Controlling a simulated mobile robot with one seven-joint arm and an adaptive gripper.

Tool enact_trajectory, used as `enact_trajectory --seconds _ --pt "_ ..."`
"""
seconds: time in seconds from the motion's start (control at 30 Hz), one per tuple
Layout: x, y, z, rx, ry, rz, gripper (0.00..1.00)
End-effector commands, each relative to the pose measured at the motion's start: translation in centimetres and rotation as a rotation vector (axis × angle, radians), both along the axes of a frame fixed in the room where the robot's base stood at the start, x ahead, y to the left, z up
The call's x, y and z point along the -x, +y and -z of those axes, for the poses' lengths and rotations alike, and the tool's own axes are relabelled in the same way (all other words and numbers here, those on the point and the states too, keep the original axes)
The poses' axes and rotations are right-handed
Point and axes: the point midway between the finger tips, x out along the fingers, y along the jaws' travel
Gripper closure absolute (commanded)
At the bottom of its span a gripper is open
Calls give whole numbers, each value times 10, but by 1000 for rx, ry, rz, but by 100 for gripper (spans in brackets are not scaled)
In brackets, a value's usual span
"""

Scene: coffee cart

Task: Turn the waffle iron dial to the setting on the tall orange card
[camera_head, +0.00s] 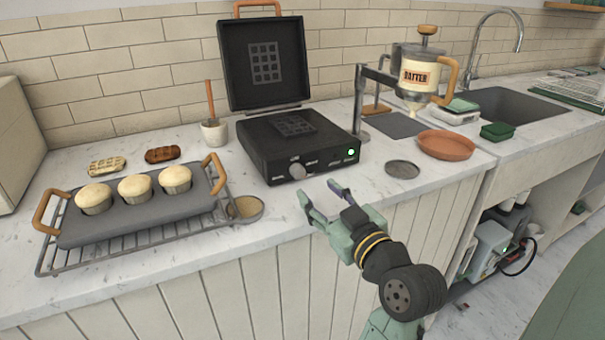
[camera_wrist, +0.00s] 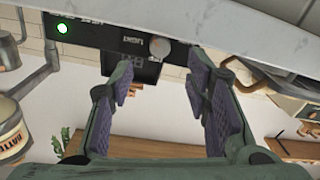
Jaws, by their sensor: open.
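The waffle iron (camera_head: 300,142) is a black box with its lid (camera_head: 262,62) raised, standing on the marble counter. Its round grey dial (camera_head: 298,170) is on the front face, with small white lettering around it that is too small to read surely. A green light (camera_head: 351,152) glows at the front's right end. My gripper (camera_head: 320,193) is open and empty, in front of the iron and apart from the dial. In the wrist view, which is upside down, the dial (camera_wrist: 160,49) shows beyond and between my fingertips (camera_wrist: 161,78). I cannot make out a tall orange card in either view.
A muffin tray (camera_head: 130,228) on a wire rack stands left, beside a small round dish (camera_head: 245,208). A batter dispenser (camera_head: 418,72), a dark disc (camera_head: 402,169) and a terracotta plate (camera_head: 446,146) are right. Counter just before the iron is clear.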

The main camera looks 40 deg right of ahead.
Motion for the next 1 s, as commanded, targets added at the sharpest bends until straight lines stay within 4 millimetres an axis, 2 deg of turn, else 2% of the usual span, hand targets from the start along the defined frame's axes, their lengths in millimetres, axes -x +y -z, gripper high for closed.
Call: enact_trajectory --seconds 0.2,0.4,0.8,1.0 --pt "-43 -8 -3 -2 1 -3 56" --pt "-67 -13 -2 0 0 -1 56" --pt "-75 -15 -1 1 -1 2 56" --pt "-74 -15 -1 1 -1 2 69"
